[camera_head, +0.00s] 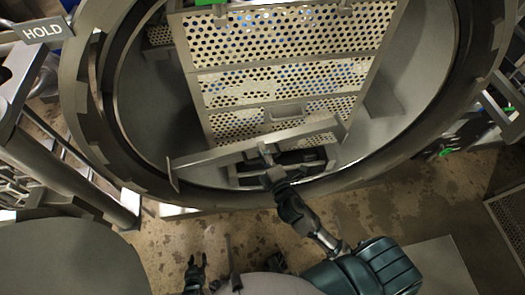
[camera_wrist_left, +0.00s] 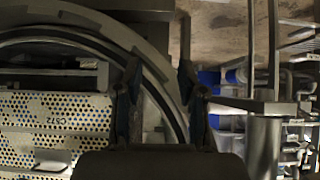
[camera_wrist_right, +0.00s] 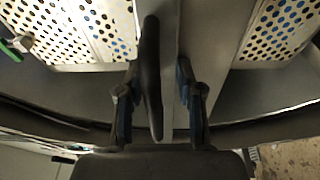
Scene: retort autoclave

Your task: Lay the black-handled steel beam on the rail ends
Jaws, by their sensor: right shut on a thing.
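The steel beam (camera_head: 215,155) is a long pale bar lying crosswise at the mouth of the round vessel, tilted in the picture with its right end higher. My right gripper (camera_head: 268,172) is shut on its black handle, near the middle of the bar. In the right wrist view the black handle (camera_wrist_right: 151,80) stands between the fingers, beside the steel beam (camera_wrist_right: 171,50). A low frame (camera_head: 285,178) shows under the beam; the rail ends are largely hidden, and contact with the beam cannot be told. My left gripper (camera_head: 197,260) is open and empty, low outside the vessel.
A perforated basket (camera_head: 285,55) fills the middle of the vessel behind the beam. The vessel's thick ring (camera_head: 85,110) surrounds the opening. A grey pipe stand (camera_head: 60,170) is at left, with a round grey surface (camera_head: 65,260) below it. Stained floor lies in front.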

